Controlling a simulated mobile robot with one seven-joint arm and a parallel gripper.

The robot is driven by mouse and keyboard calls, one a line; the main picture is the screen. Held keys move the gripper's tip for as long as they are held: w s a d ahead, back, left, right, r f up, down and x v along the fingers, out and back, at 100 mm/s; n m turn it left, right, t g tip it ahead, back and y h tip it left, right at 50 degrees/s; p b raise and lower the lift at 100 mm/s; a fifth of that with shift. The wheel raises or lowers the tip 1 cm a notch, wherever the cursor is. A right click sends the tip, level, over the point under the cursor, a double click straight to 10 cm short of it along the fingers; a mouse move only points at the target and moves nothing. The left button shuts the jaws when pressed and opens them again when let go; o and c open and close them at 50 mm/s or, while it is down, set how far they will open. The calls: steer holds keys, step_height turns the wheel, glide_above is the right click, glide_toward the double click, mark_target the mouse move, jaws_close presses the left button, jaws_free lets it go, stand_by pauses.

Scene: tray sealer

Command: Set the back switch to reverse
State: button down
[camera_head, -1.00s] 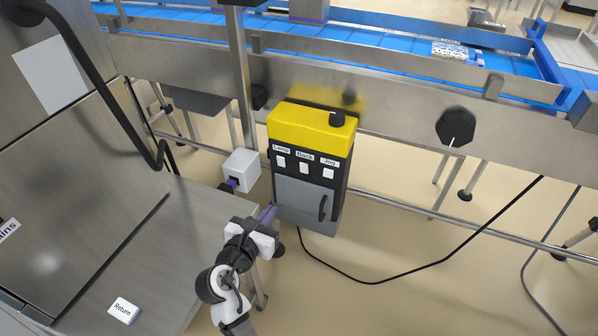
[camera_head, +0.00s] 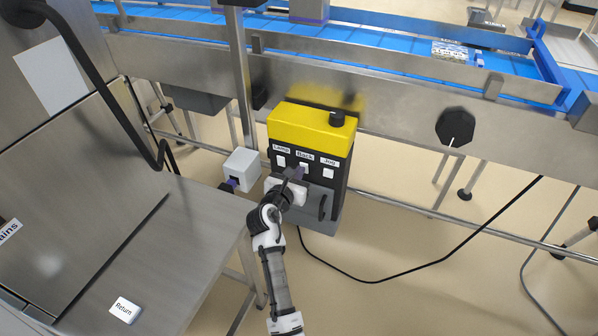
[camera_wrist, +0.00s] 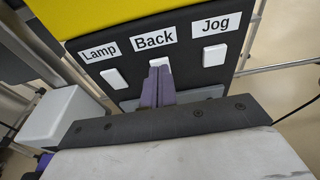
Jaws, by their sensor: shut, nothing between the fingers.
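The control box (camera_head: 312,128) has a yellow top and a dark front panel. Three white switches sit under the labels Lamp, Back and Jog. The back switch (camera_wrist: 157,62) is the middle one; its upper part shows in the wrist view and the rest is hidden behind my fingers. My gripper (camera_wrist: 158,72) has its purple fingers shut together with nothing between them. The fingertips are at the lower part of the back switch; I cannot tell whether they touch it. In the head view my gripper (camera_head: 302,170) covers most of that switch.
The lamp switch (camera_wrist: 115,78) is left and the jog switch (camera_wrist: 214,55) right of my fingers. A grey door with a black handle (camera_head: 322,207) is below. A pale box (camera_head: 242,167) is to the left.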

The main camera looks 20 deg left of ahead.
steer(key=shift+w+f, duration=0.1)
steer(key=shift+w, duration=0.3)
steer(key=p, duration=0.1)
steer(key=r+p, duration=0.1)
steer(key=p, duration=0.1)
steer(key=shift+w+g+p, duration=0.25)
steer(key=shift+g+p, duration=0.05)
steer(key=shift+f, duration=0.35)
